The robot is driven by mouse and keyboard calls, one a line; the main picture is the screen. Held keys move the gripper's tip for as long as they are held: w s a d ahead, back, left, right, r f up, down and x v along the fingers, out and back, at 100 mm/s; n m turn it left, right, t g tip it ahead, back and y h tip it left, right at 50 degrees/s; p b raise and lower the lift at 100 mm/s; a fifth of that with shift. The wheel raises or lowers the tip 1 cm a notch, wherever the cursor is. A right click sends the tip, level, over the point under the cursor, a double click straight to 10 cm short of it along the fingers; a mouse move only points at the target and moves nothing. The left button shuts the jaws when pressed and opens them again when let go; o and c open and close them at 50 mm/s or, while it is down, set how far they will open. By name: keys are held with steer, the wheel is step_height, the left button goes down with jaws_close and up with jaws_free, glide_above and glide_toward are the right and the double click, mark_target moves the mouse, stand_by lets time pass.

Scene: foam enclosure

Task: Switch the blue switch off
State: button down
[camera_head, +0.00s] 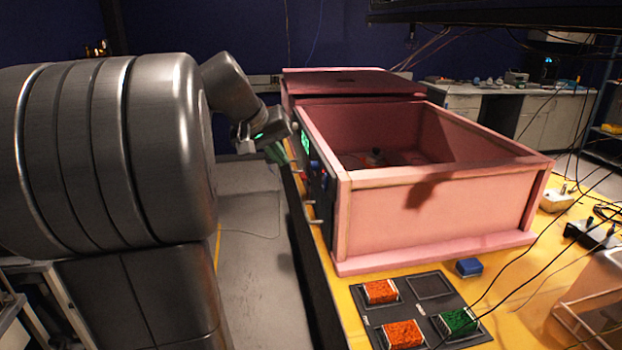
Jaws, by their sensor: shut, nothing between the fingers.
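The pink foam enclosure (435,210) stands open-topped on the yellow table. Its left side carries a dark control panel (313,180), seen at a steep angle. A small blue part (323,178), which looks like the blue switch, sits on this panel beside a small red part (314,166). Its on or off position is too small to tell. My gripper (277,151) is shut and empty. It is to the left of the panel's far end, up and left of the blue part, and appears apart from it.
A green lit display (305,143) and metal levers (312,222) are on the panel. Floor left of the table (250,215) is clear.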

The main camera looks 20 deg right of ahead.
mark_target(325, 182)
steer(key=shift+f, duration=0.1)
steer(key=w+d+f+p, duration=0.1)
steer(key=d+f, duration=0.7)
steer(key=d, duration=0.1)
steer(key=shift+w+f+p, duration=0.25)
steer(key=shift+f+p, duration=0.1)
steer(key=shift+d+f+b, duration=0.1)
steer(key=shift+d+b, duration=0.1)
steer(key=shift+b, duration=0.65)
